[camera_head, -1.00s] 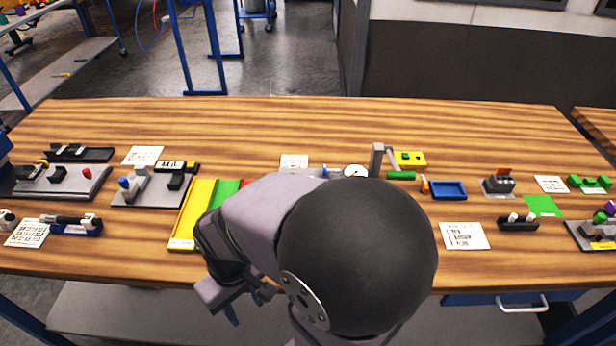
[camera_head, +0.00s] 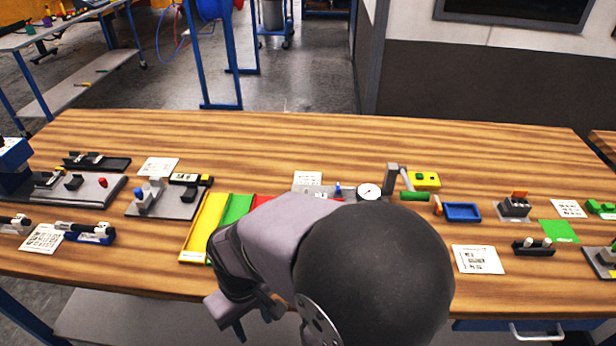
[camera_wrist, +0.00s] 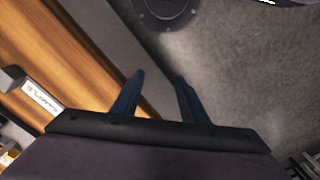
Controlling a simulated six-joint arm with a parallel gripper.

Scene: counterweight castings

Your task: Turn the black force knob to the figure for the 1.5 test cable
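I cannot make out the black force knob for certain. Grey fixtures on the bench (camera_head: 340,134) carry small dark parts: one plate (camera_head: 88,190) at the left with a red knob, another (camera_head: 172,203) beside it with a blue-and-white part and a small display (camera_head: 185,179). A round white gauge (camera_head: 369,191) stands mid-bench, its surroundings partly hidden by my arm. Printed sheets lie beside the fixtures, their text unreadable. My gripper (camera_wrist: 157,84) is open and empty, its two dark fingers apart, low at the bench's front edge over the floor, away from all fixtures.
Yellow and green trays (camera_head: 204,228) lie left of my arm, with a red one partly hidden. A blue tray (camera_head: 461,212), a green mat (camera_head: 558,231) and a sheet (camera_head: 477,259) lie to the right. The bench's back strip is clear.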

